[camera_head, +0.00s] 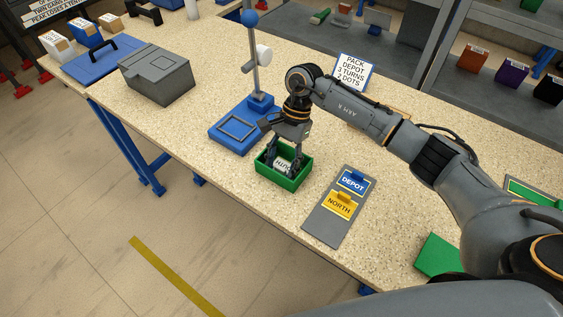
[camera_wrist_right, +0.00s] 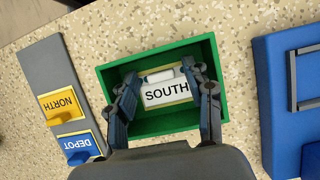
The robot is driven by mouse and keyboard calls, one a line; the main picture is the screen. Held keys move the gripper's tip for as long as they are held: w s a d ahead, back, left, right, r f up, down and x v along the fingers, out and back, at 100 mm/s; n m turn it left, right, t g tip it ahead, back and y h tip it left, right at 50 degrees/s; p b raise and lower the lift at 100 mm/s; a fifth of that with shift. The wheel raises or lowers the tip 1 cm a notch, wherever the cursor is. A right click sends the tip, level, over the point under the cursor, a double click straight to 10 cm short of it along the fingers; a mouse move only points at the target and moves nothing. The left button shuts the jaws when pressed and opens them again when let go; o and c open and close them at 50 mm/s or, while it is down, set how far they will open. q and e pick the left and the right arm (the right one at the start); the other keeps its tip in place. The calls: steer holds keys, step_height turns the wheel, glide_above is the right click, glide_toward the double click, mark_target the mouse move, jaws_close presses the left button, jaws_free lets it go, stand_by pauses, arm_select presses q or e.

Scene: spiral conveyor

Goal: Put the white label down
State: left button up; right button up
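The white label (camera_wrist_right: 167,92) reads SOUTH and has a white tab on its upper side. It is inside the green box (camera_wrist_right: 160,126), within its walls. It also shows in the head view (camera_head: 283,163), partly hidden by my fingers. My right gripper (camera_head: 285,158) points down into the box, one finger at each end of the tab. It looks shut on the tab; the wrist view (camera_wrist_right: 162,72) shows the label larger than its neighbours, seemingly a little above the box floor. Any gap under it is hidden. My left gripper is not in view.
A grey plate (camera_head: 318,232) right of the box carries a blue DEPOT label (camera_head: 353,183) and a yellow NORTH label (camera_head: 340,205). A grey case (camera_head: 156,78) stands further left. A sign (camera_head: 353,73) is behind my arm.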

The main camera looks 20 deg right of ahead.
steer(key=shift+r, duration=0.25)
steer(key=b+v, duration=0.4)
steer(key=v, duration=0.7)
steer(key=shift+r, duration=0.35)
steer(key=shift+w+d, duration=0.1)
